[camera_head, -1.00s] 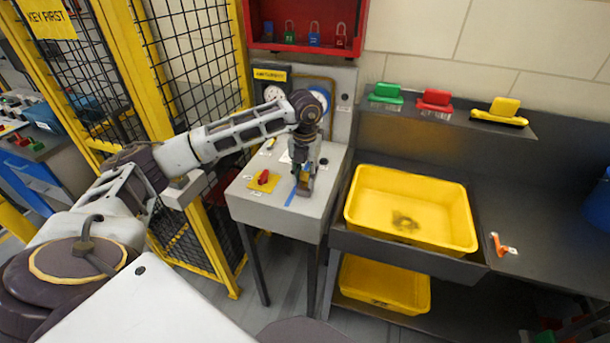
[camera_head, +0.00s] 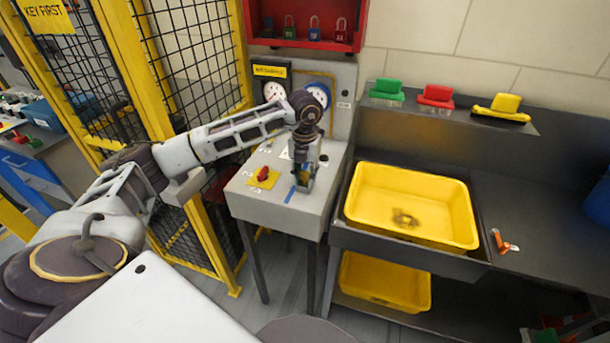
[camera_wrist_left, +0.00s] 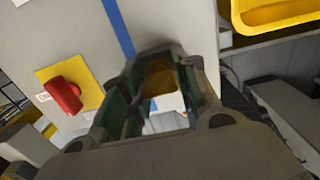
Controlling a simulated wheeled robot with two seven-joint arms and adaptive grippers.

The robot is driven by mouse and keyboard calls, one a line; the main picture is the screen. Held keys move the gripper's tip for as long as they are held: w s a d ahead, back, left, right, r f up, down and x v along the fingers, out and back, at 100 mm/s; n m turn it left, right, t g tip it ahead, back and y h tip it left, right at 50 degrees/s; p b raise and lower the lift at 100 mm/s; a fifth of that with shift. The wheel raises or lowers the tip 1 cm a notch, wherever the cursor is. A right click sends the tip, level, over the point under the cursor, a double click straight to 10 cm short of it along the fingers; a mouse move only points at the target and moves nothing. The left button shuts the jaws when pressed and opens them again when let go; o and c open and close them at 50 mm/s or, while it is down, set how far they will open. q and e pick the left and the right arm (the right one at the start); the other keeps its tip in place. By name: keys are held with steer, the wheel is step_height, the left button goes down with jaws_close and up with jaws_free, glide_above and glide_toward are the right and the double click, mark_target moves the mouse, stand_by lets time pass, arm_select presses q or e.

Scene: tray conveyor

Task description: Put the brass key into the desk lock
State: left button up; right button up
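The grey desk (camera_head: 262,207) stands left of centre in the head view. My left gripper (camera_head: 302,186) points down over its right part, beside a blue stripe (camera_head: 291,193). In the left wrist view, a brass-coloured piece (camera_wrist_left: 160,82), apparently the brass key, sits between the two fingers of my left gripper (camera_wrist_left: 165,62), which look closed on it. Its lower end and the desk lock are hidden by the fingers, so I cannot tell whether key and lock touch. My right gripper is not in view.
A red switch (camera_head: 263,174) on a yellow plate lies left of the gripper on the desk. A yellow bin (camera_head: 455,236) is to the right, a yellow mesh fence (camera_head: 173,120) to the left. A red padlock box (camera_head: 340,47) hangs above.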

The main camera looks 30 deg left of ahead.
mark_target(305, 172)
arm_select(q)
steer(key=o, duration=0.4)
steer(key=shift+r, duration=0.15)
steer(key=shift+s+r, duration=0.15)
steer(key=shift+r, duration=5.75)
